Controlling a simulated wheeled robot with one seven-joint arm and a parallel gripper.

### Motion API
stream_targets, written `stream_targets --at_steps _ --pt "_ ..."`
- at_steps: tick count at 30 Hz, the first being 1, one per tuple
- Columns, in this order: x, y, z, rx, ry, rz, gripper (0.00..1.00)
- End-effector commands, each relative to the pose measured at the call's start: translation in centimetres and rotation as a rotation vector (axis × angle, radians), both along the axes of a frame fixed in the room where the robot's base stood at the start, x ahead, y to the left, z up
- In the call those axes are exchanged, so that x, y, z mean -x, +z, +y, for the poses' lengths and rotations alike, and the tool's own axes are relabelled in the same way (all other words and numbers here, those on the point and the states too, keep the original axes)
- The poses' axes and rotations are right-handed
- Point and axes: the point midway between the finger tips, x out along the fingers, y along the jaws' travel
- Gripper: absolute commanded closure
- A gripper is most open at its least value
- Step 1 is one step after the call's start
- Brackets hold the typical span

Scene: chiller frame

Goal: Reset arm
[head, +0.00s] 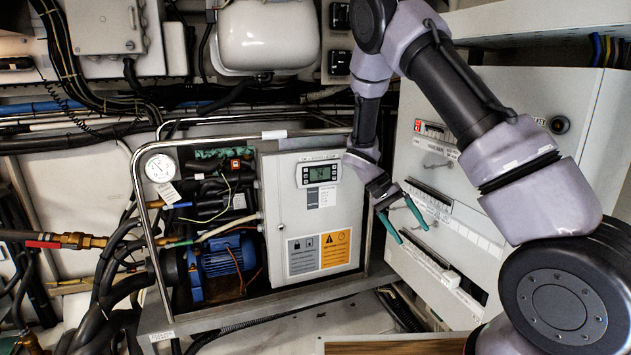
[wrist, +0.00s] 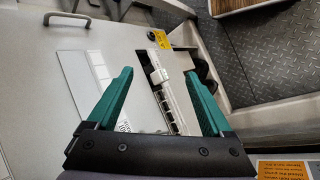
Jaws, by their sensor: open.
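My gripper (head: 406,222) is at the end of my arm, right of the chiller frame's grey control box (head: 312,215) in the head view. Its two green fingers are spread apart with nothing between them. In the wrist view my gripper (wrist: 162,88) is open too, with the pale cabinet panel (wrist: 110,38) and a row of breaker switches (wrist: 172,92) beyond the fingers. The fingers look apart from the panel, but the exact gap is hard to tell. My arm reaches in from the right of the head view.
A metal tube frame (head: 150,245) holds a blue motor (head: 216,266), hoses and a white gauge (head: 159,168). A large pale cabinet (head: 425,110) stands at the right behind my arm. Patterned metal floor (wrist: 262,62) shows in the wrist view.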

Motion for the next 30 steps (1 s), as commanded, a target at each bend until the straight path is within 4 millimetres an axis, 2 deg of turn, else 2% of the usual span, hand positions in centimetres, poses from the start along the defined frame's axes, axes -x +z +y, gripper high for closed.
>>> stream_targets --at_steps 1,8,14,18,24,30 --pt "0.2 2.1 0.0 -0.065 -0.017 -0.03 0.16" --pt "2.1 10.1 0.2 -0.323 -0.054 -0.168 0.16" --pt "4.7 16.9 0.0 -0.509 -0.049 -0.322 0.16" --pt "7.1 21.2 -0.2 -0.613 -0.029 -0.446 0.16" --pt "11.2 26.5 -0.5 -0.718 0.023 -0.64 0.16" --pt "15.5 30.2 -0.5 -0.77 0.09 -0.834 0.16"
